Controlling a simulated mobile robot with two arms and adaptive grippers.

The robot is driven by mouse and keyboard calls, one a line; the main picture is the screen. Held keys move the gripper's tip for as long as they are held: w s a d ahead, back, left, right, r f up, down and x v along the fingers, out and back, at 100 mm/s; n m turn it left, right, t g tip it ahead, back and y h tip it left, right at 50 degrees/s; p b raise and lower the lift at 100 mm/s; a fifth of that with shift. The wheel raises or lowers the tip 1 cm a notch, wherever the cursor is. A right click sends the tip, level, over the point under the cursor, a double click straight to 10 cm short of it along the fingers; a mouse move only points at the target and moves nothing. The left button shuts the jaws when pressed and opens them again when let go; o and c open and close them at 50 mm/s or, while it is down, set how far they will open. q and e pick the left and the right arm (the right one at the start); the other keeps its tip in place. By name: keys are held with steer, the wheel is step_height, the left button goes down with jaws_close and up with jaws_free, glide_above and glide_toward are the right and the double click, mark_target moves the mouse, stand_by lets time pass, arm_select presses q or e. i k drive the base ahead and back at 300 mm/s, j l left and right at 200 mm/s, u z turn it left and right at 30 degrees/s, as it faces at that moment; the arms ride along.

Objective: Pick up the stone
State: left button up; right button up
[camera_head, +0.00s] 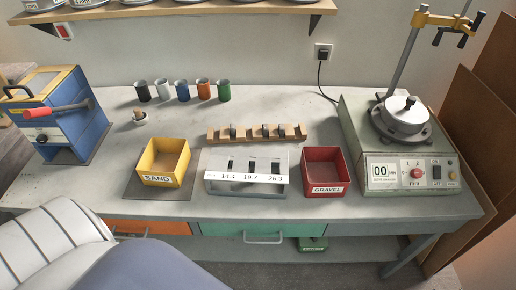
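I cannot make out a stone for certain. A wooden rack (218,137) stands behind the middle of the bench and holds a few small dark pieces (265,131), too small to identify. A red box labelled GRAVEL (325,188) stands right of centre, and its inside looks dark red with no stone visible. A yellow box labelled SAND (160,179) stands to the left on a dark mat. Neither of my grippers shows in the head view.
Between the boxes is a grey stand (245,187) reading 14.4, 19.7 and 26.3. Several coloured cups (203,90) line the back. A blue machine (70,125) with a red handle stands left, a sieve shaker (412,172) right.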

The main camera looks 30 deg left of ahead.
mark_target(264, 127)
steer(key=u, duration=1.15)
